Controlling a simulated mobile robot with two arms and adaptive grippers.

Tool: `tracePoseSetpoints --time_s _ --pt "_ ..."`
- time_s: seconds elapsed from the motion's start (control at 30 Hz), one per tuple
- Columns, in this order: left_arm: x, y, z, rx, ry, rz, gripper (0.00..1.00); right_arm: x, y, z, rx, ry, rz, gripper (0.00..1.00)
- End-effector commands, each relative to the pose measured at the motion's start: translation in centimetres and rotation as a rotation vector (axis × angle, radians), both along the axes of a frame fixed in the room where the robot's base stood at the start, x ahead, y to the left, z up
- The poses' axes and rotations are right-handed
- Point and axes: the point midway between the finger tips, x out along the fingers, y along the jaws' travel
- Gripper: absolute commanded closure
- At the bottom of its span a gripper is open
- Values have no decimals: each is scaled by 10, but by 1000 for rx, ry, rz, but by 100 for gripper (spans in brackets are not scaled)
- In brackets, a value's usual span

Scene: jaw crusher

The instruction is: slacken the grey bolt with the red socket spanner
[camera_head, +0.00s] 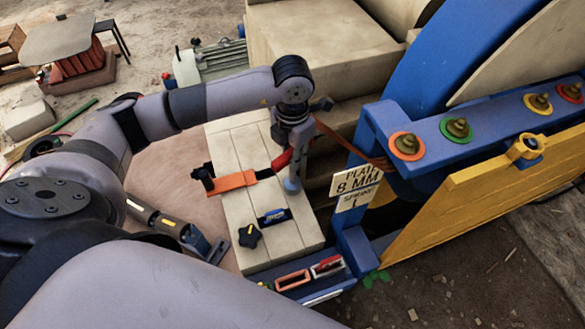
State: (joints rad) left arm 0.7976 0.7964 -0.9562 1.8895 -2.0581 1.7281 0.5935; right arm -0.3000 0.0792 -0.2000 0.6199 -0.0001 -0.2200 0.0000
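My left gripper (292,178) points down over the right edge of the pale plank bench (237,152). A red bar (282,160), possibly the red socket spanner, passes at its fingers. I cannot tell whether they grip it. An orange bar (236,181) with a black end lies across the planks and lines up with the red one. Several brownish bolts (459,129) stand on coloured washers along the blue beam (440,117). I cannot pick out a grey one among them.
A black star knob (249,236) and a small blue item (273,217) lie on the planks. A blue tray (318,277) sits at the bench's front. A sign (356,184) stands beside the blue frame. A yellow panel (490,190) fills the right side.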

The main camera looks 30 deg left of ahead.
Motion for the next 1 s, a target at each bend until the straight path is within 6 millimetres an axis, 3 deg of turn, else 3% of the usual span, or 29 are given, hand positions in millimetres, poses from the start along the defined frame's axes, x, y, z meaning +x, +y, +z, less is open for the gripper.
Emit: tracePoseSetpoints --time_s 0.3,0.67,0.77,1.0 --pt "0 0 0 0 0 0 58 0 0 0 0 0 0 60" --pt "0 0 4 0 1 1 58 0 -4 0 -4 0 2 60" --pt "1 0 16 0 -3 1 58 0 -2 0 -3 0 1 60" --pt "1 0 67 0 -5 0 58 0 -1 0 -1 0 1 60"
